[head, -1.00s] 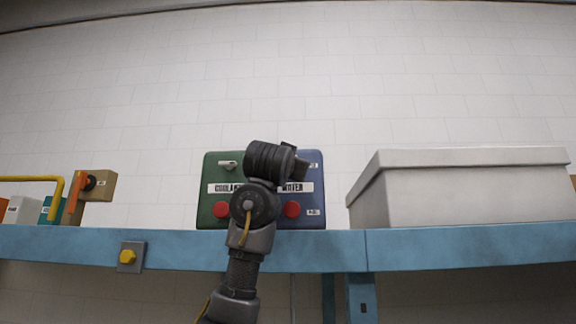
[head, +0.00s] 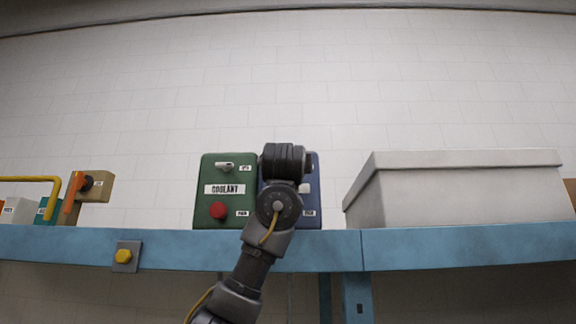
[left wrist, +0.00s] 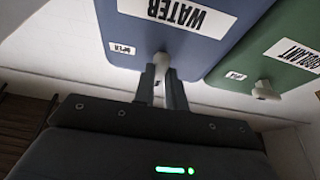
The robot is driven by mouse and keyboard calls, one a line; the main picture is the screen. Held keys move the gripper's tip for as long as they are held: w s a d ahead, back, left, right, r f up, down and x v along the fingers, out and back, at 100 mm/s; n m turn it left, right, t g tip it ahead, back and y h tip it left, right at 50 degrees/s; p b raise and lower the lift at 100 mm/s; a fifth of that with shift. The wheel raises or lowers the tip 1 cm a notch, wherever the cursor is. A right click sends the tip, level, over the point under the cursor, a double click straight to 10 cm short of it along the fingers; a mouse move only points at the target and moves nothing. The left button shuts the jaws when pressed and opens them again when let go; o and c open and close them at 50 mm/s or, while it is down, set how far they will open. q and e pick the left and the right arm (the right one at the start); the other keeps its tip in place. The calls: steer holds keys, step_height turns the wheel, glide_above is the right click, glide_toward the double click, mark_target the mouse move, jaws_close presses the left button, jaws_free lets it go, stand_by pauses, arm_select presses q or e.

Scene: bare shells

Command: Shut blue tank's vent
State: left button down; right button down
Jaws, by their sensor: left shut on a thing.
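The blue tank (head: 313,215), labelled WATER, stands on the shelf, partly hidden by my left arm in the head view. It shows upside down in the left wrist view (left wrist: 190,45). Its pale vent lever (left wrist: 161,64) is between the fingers of my left gripper (left wrist: 161,75), which is shut on it. My arm hides the lever and fingers in the head view. A small label (left wrist: 122,48) sits beside the lever. My right gripper is in neither view.
A green COOLANT tank (head: 228,205) with its own lever (left wrist: 264,90) and a red button (head: 218,210) stands directly left of the blue tank. A grey lidded box (head: 460,190) is to the right. The blue shelf edge (head: 180,241) runs below.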

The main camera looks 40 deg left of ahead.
arm_select(q)
steer(key=shift+s+r, duration=0.15)
steer(key=shift+r, duration=0.05)
steer(key=c, duration=1.4)
jaws_free()
steer(key=shift+f, duration=0.1)
steer(key=shift+c, duration=0.2)
steer(key=shift+w, duration=0.2)
steer(key=shift+f, duration=0.1)
steer(key=b+v, duration=0.7)
steer(key=v, duration=0.3)
steer(key=shift+s+d, duration=0.25)
